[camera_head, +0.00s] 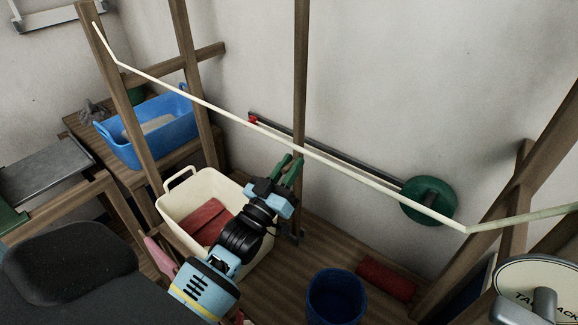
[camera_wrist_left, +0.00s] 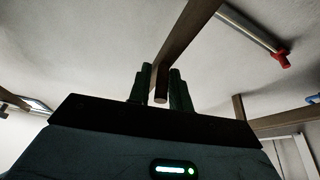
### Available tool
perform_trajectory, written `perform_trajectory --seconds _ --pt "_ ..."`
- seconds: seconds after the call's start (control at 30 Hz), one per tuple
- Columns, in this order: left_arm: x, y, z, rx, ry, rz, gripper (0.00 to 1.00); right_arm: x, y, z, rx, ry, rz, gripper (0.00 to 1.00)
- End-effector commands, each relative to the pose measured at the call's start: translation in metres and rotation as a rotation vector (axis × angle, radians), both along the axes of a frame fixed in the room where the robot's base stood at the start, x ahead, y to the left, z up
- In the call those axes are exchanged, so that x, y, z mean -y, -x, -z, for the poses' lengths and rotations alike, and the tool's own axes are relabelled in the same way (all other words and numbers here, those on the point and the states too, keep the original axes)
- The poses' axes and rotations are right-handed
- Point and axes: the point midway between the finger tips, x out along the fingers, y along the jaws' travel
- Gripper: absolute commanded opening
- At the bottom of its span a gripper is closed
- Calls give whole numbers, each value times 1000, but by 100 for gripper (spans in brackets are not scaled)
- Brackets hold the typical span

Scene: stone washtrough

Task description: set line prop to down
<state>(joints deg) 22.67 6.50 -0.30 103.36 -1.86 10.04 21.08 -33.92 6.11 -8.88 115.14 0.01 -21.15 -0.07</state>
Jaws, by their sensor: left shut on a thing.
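The line prop (camera_head: 300,80) is a dark wooden pole standing nearly upright, its lower end near the wooden floor. It crosses the pale washing line (camera_head: 210,103), which runs from the upper left to the right; I cannot tell whether they touch. My left gripper (camera_head: 289,168) is shut on the lower part of the prop. In the left wrist view the prop (camera_wrist_left: 188,35) runs up and right from between the green fingers of my left gripper (camera_wrist_left: 160,88). My right gripper is not in view.
A cream basket (camera_head: 180,181) with red cloth stands beside my left arm. A blue bucket (camera_head: 336,298) and a red roll (camera_head: 386,280) are on the floor. A green disc (camera_head: 428,201) sits by the wall. A blue tub (camera_head: 150,135) stands at left.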

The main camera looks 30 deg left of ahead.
Motion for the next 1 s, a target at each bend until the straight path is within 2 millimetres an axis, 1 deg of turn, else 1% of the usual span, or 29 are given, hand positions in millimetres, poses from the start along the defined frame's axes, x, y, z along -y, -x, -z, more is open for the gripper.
perform_trajectory --seconds 0.17,0.27,0.37,0.47,0.5,0.6,0.7,0.83,1.0 --pt "-2 0 0 -2 1 -3 0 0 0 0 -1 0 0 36" --pt "5 1 1 0 -16 -1 0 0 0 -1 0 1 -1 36" --pt "25 3 2 8 -77 1 0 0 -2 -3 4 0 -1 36" --pt "54 7 6 20 -168 3 0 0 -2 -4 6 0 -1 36" --pt "66 9 9 24 -208 4 0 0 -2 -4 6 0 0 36" --pt "94 13 19 37 -303 4 0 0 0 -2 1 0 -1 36" --pt "115 16 28 45 -382 3 0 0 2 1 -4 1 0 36" --pt "131 19 34 56 -442 3 0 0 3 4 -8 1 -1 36" --pt "135 19 35 60 -462 2 0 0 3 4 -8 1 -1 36"
